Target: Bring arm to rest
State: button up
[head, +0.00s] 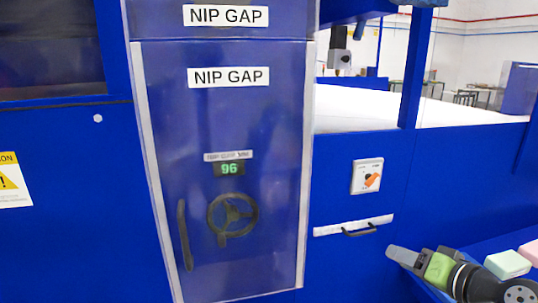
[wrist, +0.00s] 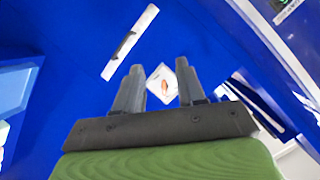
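My gripper (head: 405,257) shows at the lower right of the head view, in front of the blue machine. In the wrist view its two grey fingers (wrist: 160,86) stand apart with nothing between them. The plate also shows beyond the fingers in the wrist view (wrist: 162,84). The gripper appears apart from the panel.
A blue door (head: 225,130) with a handwheel (head: 232,214) and a green "96" display (head: 229,168) fills the middle. A drawer-like strip with a dark handle (head: 358,229) lies left of the gripper. Green (head: 507,264) and pink (head: 530,250) blocks lie at the lower right.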

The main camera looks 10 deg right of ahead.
jog(key=s+a+f+n+g+h, duration=0.1)
jog(key=a+f+n+g, duration=0.15)
jog(key=a, duration=0.65)
jog(key=s+a+f+n+g, duration=0.15)
jog(key=a+g, duration=0.25)
jog(key=a, duration=0.5)
jog(key=s+a+f+n+g+h, duration=0.1)
jog(key=s, duration=0.6)
jog(key=s+a+f+n+h, duration=0.1)
jog(key=s+a, duration=0.1)
jog(key=s, duration=0.4)
jog(key=shift+s+a+g, duration=0.3)
jog(key=shift+s+g, duration=0.05)
jog(key=shift+s, duration=0.05)
